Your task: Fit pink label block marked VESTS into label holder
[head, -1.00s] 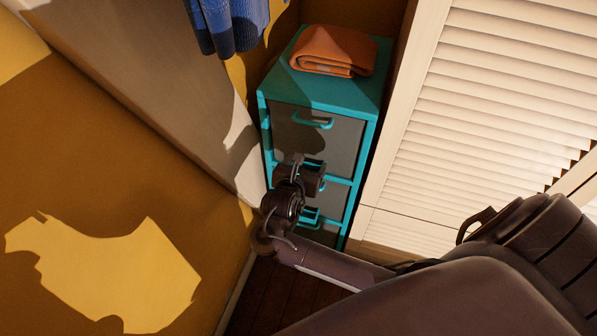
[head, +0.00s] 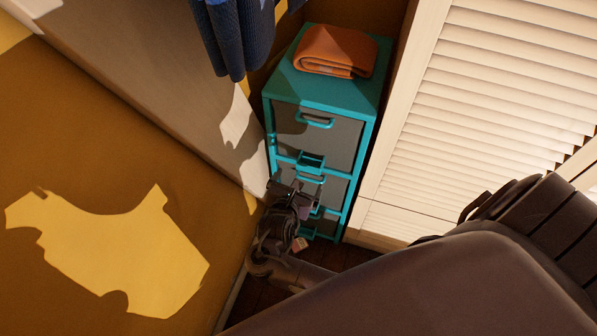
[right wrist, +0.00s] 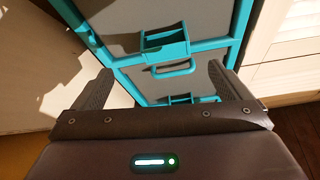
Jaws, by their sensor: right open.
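A teal open-topped label holder (head: 311,160) sits on the front of the teal-and-grey drawer unit, above the middle drawer's handle. It also shows in the right wrist view (right wrist: 165,45), and no block is visible in it. Another similar teal holder (right wrist: 182,98) is lower down. A small pinkish block (head: 300,244) shows low by the foot of the unit, partly beside my arm; I cannot read any marking on it. My right gripper (head: 294,187) is in front of the lower drawers. In the right wrist view (right wrist: 160,70) its fingers are wide apart with nothing between them. My left gripper is out of view.
A folded orange cloth (head: 336,51) lies on top of the drawer unit (head: 285,82). A blue garment (head: 232,40) hangs above left. White louvred doors (head: 480,100) stand close on the right, and a pale panel (head: 130,75) on the left.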

